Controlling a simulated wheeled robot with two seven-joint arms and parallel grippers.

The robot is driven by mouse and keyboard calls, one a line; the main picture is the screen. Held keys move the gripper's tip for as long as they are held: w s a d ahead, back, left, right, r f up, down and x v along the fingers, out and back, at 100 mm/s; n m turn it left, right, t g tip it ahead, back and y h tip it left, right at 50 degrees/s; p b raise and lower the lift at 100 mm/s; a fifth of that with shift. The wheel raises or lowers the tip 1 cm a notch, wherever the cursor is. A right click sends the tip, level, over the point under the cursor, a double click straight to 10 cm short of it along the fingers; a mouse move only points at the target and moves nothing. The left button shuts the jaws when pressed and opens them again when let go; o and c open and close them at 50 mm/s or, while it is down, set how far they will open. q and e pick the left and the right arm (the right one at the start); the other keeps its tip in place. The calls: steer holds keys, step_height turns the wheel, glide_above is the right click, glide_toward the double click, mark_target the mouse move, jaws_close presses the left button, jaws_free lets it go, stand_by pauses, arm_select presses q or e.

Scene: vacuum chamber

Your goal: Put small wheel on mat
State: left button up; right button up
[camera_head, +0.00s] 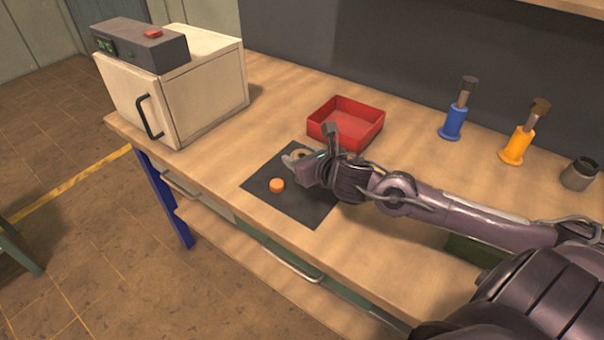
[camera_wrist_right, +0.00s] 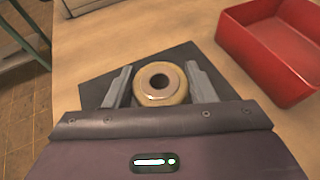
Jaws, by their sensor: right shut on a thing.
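The small wheel (camera_wrist_right: 160,84) is a tan ring with a dark centre hole, seen between my right gripper's fingers in the right wrist view. It shows partly in the head view (camera_head: 300,154), behind the gripper. My right gripper (camera_head: 293,159) is shut on the wheel, over the far part of the dark mat (camera_head: 310,212). The mat also shows in the right wrist view (camera_wrist_right: 98,93). I cannot tell whether the wheel touches the mat. An orange disc (camera_head: 277,185) lies on the mat, left of the gripper. My left gripper is not in view.
A red open tray (camera_head: 372,132) stands just behind the mat. A cream cabinet (camera_head: 208,95) with a grey control box (camera_head: 140,46) stands at the left. A blue tool (camera_head: 453,122), an orange tool (camera_head: 517,146) and a grey cup (camera_head: 579,174) stand at the right.

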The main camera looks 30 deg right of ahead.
steer(key=shift+f+b, duration=0.35)
steer(key=shift+f, duration=1.85)
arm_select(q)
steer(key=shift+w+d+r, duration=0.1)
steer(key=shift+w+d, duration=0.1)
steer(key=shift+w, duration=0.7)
arm_select(e)
steer(key=shift+f, duration=0.1)
steer(key=o, duration=0.8)
steer(key=shift+o, duration=0.6)
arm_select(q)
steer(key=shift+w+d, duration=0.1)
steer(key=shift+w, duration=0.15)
